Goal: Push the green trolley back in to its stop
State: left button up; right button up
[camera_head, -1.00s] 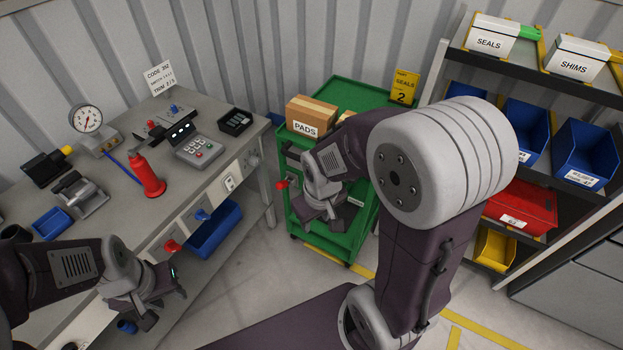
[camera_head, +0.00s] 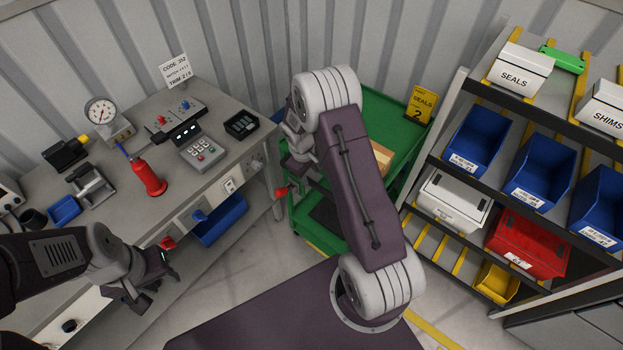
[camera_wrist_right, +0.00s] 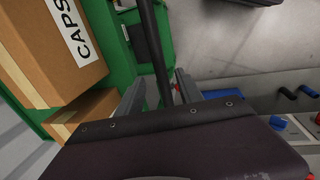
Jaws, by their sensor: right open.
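The green trolley (camera_head: 400,118) stands between the bench and the shelving, against the back wall side. My right arm hides much of it. In the right wrist view its green side (camera_wrist_right: 118,42) shows behind cardboard boxes (camera_wrist_right: 48,50), one marked CAPS. My right gripper (camera_head: 298,170) is at the trolley's bench-side end, partly hidden by its own arm. In the right wrist view this gripper (camera_wrist_right: 160,88) is open, with a dark bar (camera_wrist_right: 152,45) between its fingers; contact cannot be told. My left gripper (camera_head: 155,288) hangs by the bench's front, apart from the trolley, open and empty.
The bench (camera_head: 120,205) on the left carries a gauge, a red tool and a keypad. A red knob (camera_head: 281,191) and a blue bin (camera_head: 220,220) are near its front edge. Shelving (camera_head: 440,155) with bins stands close on the trolley's right. Grey floor (camera_head: 245,265) is clear between.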

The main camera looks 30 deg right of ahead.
aim_at(312, 182)
jog(key=f, duration=0.3)
jog(key=d+f, duration=0.1)
jog(key=f, duration=0.1)
jog(key=shift+w+f, duration=0.1)
jog(key=shift+w, duration=0.1)
grip_shut()
jog(key=shift+w, duration=0.1)
dwell(1.0)
